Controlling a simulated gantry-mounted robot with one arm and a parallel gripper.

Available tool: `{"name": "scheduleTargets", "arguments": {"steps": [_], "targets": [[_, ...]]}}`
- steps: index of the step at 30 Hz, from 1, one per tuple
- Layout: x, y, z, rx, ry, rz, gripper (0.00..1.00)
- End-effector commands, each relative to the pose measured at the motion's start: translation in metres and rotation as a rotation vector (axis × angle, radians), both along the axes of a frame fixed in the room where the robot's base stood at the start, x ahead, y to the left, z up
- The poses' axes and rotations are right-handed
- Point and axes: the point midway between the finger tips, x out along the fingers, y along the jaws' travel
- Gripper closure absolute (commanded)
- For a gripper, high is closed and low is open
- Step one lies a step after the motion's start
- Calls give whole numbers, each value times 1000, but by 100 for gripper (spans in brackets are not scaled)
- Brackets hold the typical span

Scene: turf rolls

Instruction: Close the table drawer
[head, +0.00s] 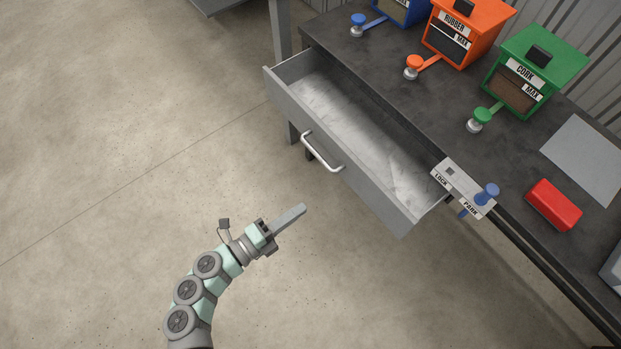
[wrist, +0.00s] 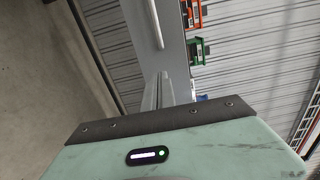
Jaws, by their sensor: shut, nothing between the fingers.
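The table drawer (head: 350,137) is grey and stands pulled out from the dark table (head: 410,85). It is empty inside, and its silver bar handle (head: 321,153) is on the front panel. My gripper (head: 304,208) is shut and empty. It is in front of the drawer, below and left of the handle in the head view, apart from the panel and pointing toward it.
Blue, orange (head: 462,35) and green (head: 530,70) boxes stand on the table. A lock/park plate (head: 452,180) with a blue knob (head: 488,191) sits at the table edge beside the drawer's right end. A red block (head: 553,205) lies farther right. The floor around my arm is clear.

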Motion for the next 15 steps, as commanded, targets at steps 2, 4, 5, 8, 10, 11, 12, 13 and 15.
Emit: {"name": "scheduleTargets", "arguments": {"steps": [2, 4, 5, 8, 10, 11, 12, 13, 15], "targets": [[4, -6, -3, 2, -1, -4, 100], [9, -15, -4, 0, -1, -7, 100], [12, -19, -4, -1, -2, -8, 100], [25, -36, -3, -3, -5, -10, 100], [35, -48, -4, -2, -4, -9, 100], [40, -52, -5, -1, -3, -7, 100], [45, -59, -4, -3, -2, -8, 100], [49, -64, -4, -3, -2, -9, 100], [58, -75, -5, -3, -1, -7, 100]]}}
